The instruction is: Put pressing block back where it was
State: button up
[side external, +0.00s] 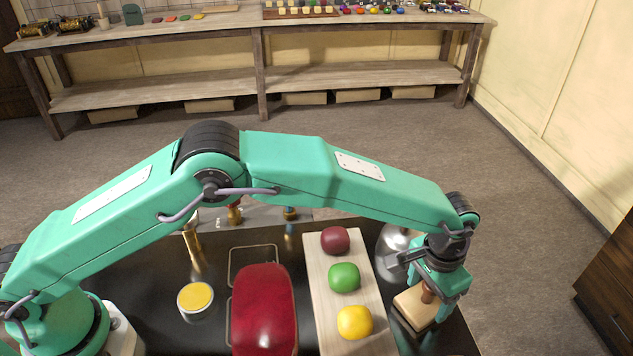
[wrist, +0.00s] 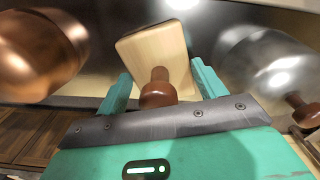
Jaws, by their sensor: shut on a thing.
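The pressing block is a pale wooden slab (side external: 416,308) with a brown turned handle (side external: 428,291), at the right end of the dark table. My gripper (side external: 436,292) points down over it and is shut on the handle. In the wrist view the handle (wrist: 157,88) stands between the two fingers of my gripper (wrist: 161,86), with the pale slab (wrist: 155,50) beyond it. I cannot tell whether the slab touches the table or hangs just above it.
A silver dome (side external: 393,240) stands close behind the block; a copper vessel (wrist: 38,55) is on the other side. Left are a pale board (side external: 372,281) with dark red, green and yellow lumps, a large red piece (side external: 264,312) and a yellow-topped tin (side external: 195,298).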

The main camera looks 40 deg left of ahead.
jog(key=o, duration=1.1)
notch_tip(320, 180, up, 12)
jog(key=shift+a+r, duration=0.1)
jog(key=shift+a, duration=0.05)
dwell(0.4)
